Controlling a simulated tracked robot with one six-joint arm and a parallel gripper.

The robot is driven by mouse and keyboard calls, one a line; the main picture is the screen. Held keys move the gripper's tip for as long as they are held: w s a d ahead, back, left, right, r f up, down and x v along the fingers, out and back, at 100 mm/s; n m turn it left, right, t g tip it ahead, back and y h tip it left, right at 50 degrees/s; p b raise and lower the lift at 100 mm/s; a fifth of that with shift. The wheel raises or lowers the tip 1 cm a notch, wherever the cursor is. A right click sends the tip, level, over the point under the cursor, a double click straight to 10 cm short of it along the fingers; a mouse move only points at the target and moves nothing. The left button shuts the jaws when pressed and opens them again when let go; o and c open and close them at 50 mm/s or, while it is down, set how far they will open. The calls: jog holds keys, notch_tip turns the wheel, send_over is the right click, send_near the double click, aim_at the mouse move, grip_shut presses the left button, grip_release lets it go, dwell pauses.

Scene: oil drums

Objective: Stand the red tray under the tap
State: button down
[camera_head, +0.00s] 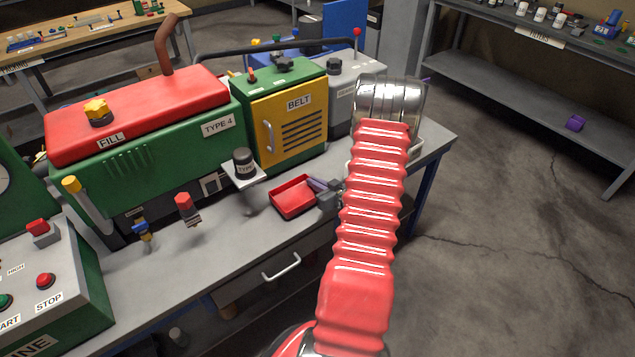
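The red tray (292,205) is a small shallow open box on the grey bench top, in front of the yellow BELT door. It looks empty and level. My gripper (326,192) is at the tray's right edge, with grey and purple parts showing beside my red ribbed arm. The arm hides the rest of it, so whether it grips the rim is unclear. A small blue and yellow fitting (142,229), perhaps the tap, sticks out from the green machine's lower front, left of the tray. A red-capped fitting (186,207) stands between them.
A dark round knob (244,164) on a white plate juts out left of the tray. A control box (45,280) with STOP button fills the lower left. The bench's front strip (190,262) is clear above a drawer handle (281,268). Open floor lies right.

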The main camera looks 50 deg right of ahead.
aim_at(274, 196)
jog(key=shift+w+a+f, duration=0.1)
jog(key=shift+w+a, duration=0.75)
jog(key=shift+a, duration=1.1)
jog(key=shift+w+a+f, duration=0.1)
jog(key=shift+w+a, duration=0.7)
jog(key=shift+a, duration=1.2)
jog(key=shift+w+a+f, duration=0.1)
jog(key=shift+w+a, duration=0.75)
jog(key=shift+a, duration=1.1)
jog(key=shift+f, duration=0.45)
jog(key=c, duration=1.9)
grip_release()
jog(key=shift+s+r, duration=0.1)
jog(key=shift+s, duration=0.05)
jog(key=v, duration=1.3)
jog(key=shift+s+a, duration=0.1)
jog(key=shift+s, duration=0.15)
